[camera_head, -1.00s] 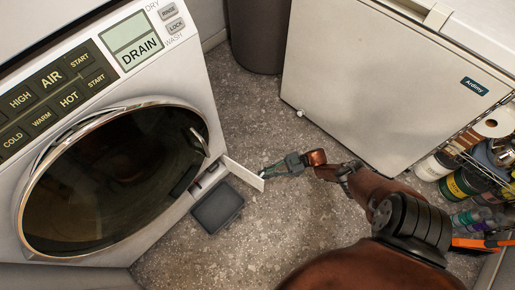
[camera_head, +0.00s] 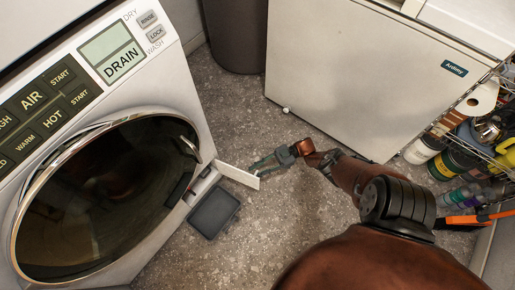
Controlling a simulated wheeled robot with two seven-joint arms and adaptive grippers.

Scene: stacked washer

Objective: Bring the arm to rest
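My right arm comes in from the lower right, and its gripper (camera_head: 264,166) is low over the floor. The gripper's fingers point left, close to a small white flap (camera_head: 239,175) that stands open at the washer's lower right corner. I cannot tell whether the fingers touch the flap or whether they are open or shut. The washer (camera_head: 180,75) fills the left side, with its round dark door (camera_head: 105,200) closed and a display reading DRAIN (camera_head: 113,52). My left gripper is out of view.
A dark grey tray (camera_head: 213,213) lies on the floor below the flap. A white chest appliance (camera_head: 360,80) stands at the back right. A dark bin (camera_head: 235,35) stands at the back. A wire rack (camera_head: 470,150) with bottles is at the right. Speckled floor (camera_head: 190,255) is free in the front middle.

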